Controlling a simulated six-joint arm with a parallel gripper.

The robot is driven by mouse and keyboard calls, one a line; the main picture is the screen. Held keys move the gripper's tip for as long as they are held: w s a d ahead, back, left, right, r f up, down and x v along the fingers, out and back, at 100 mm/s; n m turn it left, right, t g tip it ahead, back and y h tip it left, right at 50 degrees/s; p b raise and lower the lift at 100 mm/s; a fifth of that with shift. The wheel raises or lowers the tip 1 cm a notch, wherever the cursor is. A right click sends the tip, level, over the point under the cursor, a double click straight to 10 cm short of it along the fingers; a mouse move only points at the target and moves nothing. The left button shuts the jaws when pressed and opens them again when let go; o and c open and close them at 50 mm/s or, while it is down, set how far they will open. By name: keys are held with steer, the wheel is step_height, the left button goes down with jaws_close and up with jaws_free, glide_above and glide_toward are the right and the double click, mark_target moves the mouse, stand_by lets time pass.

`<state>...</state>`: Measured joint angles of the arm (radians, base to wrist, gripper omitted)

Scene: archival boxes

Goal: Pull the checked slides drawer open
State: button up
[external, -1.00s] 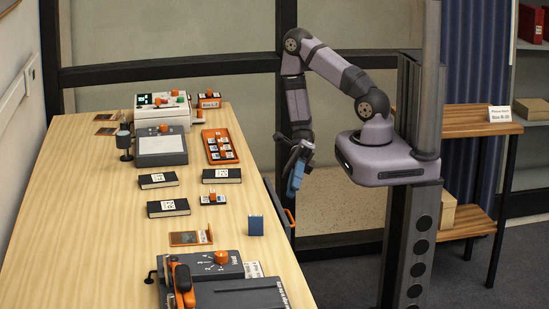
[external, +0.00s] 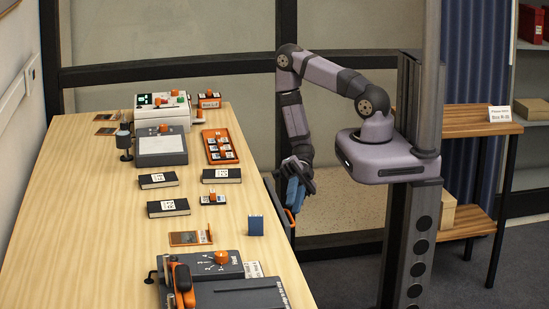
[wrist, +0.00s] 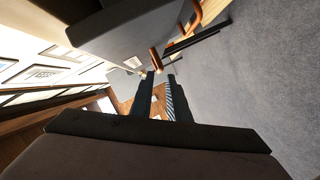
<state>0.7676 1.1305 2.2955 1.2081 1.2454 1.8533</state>
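An orange drawer handle (external: 291,216) shows at the table's right edge, partly covered by my gripper (external: 293,204). The drawer's label cannot be read, and its front is mostly hidden. In the wrist view, my gripper (wrist: 160,75) has its two dark fingers apart, with a gap between them and nothing seen held. An orange handle (wrist: 155,58) lies just beyond the fingertips, beside a dark panel (wrist: 115,38). Whether the fingers touch it cannot be told. A second orange bar (wrist: 193,18) is farther off at the top. No drawer looks clearly pulled out.
The wooden tabletop (external: 110,215) carries several black boxes (external: 168,208), an orange tray (external: 226,133), a small blue object (external: 255,226) and a grey device (external: 215,265) near the front. The floor (external: 345,205) between the table and my base is clear.

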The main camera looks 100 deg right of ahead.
mark_target(291, 216)
steer(key=shift+x, duration=3.65)
jaws_close()
